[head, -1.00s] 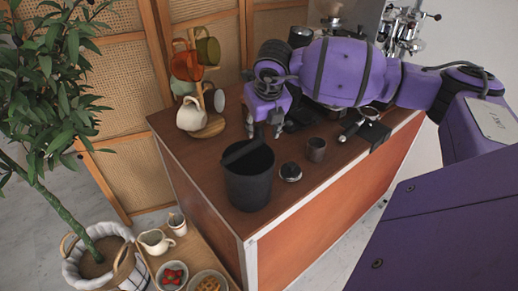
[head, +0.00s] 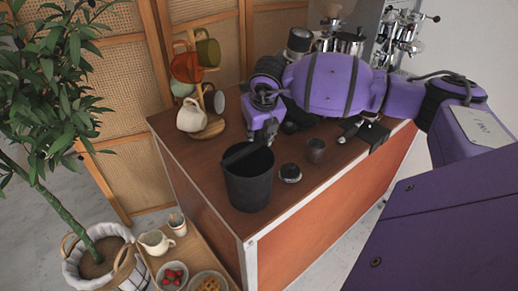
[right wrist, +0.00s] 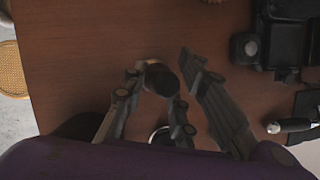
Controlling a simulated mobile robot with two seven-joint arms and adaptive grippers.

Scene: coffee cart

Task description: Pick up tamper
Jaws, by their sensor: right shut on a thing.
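My right gripper (head: 262,138) is over the counter, just behind the rim of the black bin, fingers pointing down. In the right wrist view, its fingers (right wrist: 160,100) are closed around a dark, rounded piece with a tan edge, which I take to be the tamper (right wrist: 161,78). In the head view the gripper and bin hide the tamper. I cannot tell whether it touches the counter or is lifted. My left gripper is not in view.
The black bin (head: 249,185) stands close in front of the gripper. A small round black-and-silver piece (head: 290,173) and a dark cup (head: 316,150) are to its right. A mug tree (head: 207,128) stands on the left. Coffee equipment (head: 350,42) fills the back right.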

